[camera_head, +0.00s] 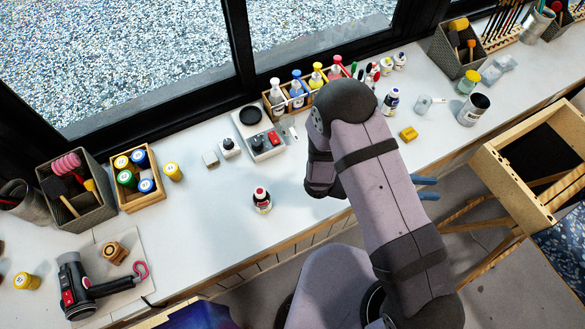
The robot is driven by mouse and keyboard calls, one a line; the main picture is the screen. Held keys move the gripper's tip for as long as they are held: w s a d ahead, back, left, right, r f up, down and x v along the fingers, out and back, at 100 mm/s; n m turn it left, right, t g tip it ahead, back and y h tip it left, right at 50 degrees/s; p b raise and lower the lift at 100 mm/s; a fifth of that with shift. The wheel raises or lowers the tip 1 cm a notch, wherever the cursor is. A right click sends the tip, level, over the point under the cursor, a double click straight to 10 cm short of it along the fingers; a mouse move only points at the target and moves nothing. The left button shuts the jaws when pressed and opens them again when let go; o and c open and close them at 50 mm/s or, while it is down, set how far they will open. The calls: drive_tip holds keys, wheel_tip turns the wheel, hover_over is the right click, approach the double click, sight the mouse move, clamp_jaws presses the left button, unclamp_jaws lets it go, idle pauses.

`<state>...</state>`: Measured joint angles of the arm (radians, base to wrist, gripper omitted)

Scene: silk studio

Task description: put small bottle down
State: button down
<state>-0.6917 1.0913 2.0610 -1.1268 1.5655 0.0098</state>
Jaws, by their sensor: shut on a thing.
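My gripper shows only as two blue finger ends (427,188) that stick out to the right from behind my arm, beyond the table's front edge. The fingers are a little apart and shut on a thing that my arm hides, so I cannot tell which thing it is. A small bottle (262,201) with a red and dark cap and a pale label stands upright on the white table (215,240), left of my arm. My gripper is well to the right of it and apart from it.
Behind are a rack of bottles (301,92), a small scale (262,139) and a dark bottle (228,147). A jar crate (139,178) stands left. Clear table surrounds the small bottle.

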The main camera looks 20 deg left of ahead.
drive_tip(key=s+a+m+g+y+b, duration=0.1)
drive_tip(key=s+a+m+g+y, duration=0.1)
drive_tip(key=s+m+g, duration=0.6)
drive_tip(key=s+a+m+g+y+b, duration=0.1)
drive_tip(key=s+a+m+g+y, duration=0.25)
drive_tip(key=s+g, duration=0.4)
drive_tip(key=a+f+m+g+y+b, duration=0.1)
drive_tip(key=a+m+g+y+b, duration=0.45)
drive_tip(key=a+m+y, duration=0.95)
drive_tip(key=w+a+m+t+y+b, duration=0.1)
drive_tip(key=w+a+m+t+y, duration=0.15)
drive_tip(key=a+y, duration=0.4)
drive_tip(key=w+a+m+t+y, duration=0.2)
drive_tip(key=w+a+t+y, duration=0.15)
drive_tip(key=a, duration=0.65)
drive_tip(key=w+a+r+m+t+y+b, duration=0.1)
drive_tip(key=w+a+m+t+y+b, duration=0.1)
drive_tip(key=w+m+t, duration=0.4)
drive_tip(key=w+a+r+m+t+y+b, duration=0.1)
drive_tip(key=w+a+m+t+y, duration=0.15)
drive_tip(key=w+t, duration=0.4)
wheel_tip(320, 180, down, 10)
drive_tip(key=w+g+p, duration=0.1)
drive_tip(key=g+p, duration=0.1)
drive_tip(key=shift+f+n, duration=0.15)
drive_tip(key=shift+n, duration=0.2)
drive_tip(key=shift+w+f, duration=0.1)
